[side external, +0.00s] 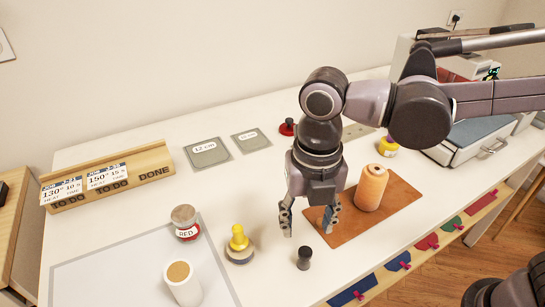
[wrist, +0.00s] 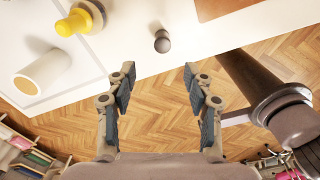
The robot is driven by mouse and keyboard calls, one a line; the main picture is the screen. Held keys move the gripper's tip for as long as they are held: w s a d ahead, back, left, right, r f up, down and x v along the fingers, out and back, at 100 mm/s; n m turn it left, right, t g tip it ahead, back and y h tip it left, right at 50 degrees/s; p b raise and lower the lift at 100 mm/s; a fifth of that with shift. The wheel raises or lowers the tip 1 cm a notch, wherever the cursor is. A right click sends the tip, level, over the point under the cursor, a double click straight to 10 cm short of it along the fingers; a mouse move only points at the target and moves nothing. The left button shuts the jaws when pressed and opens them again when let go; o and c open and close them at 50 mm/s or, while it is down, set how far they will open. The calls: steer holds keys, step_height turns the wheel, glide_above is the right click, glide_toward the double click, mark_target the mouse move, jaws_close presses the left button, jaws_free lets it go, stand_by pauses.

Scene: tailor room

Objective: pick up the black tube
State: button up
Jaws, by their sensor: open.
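The black tube (side external: 304,258) is a small dark upright piece near the front edge of the white table. It also shows in the wrist view (wrist: 162,41), close to the table edge. My gripper (side external: 309,218) points down with its fingers apart and nothing between them. In the side view it is above and a little behind the tube, not touching it. In the wrist view the tube lies beyond the open fingertips (wrist: 159,72), roughly in line with the gap between them.
A yellow-topped piece (side external: 239,244) stands left of the tube, with a white cylinder (side external: 183,284) and a red-labelled jar (side external: 185,223) farther left. An orange thread spool (side external: 371,187) stands on a brown mat (side external: 402,205) to the right. Bare table surrounds the tube.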

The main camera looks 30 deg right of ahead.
mark_target(305, 252)
steer(key=shift+d+f, duration=0.2)
steer(key=shift+f, duration=5.05)
jaws_close()
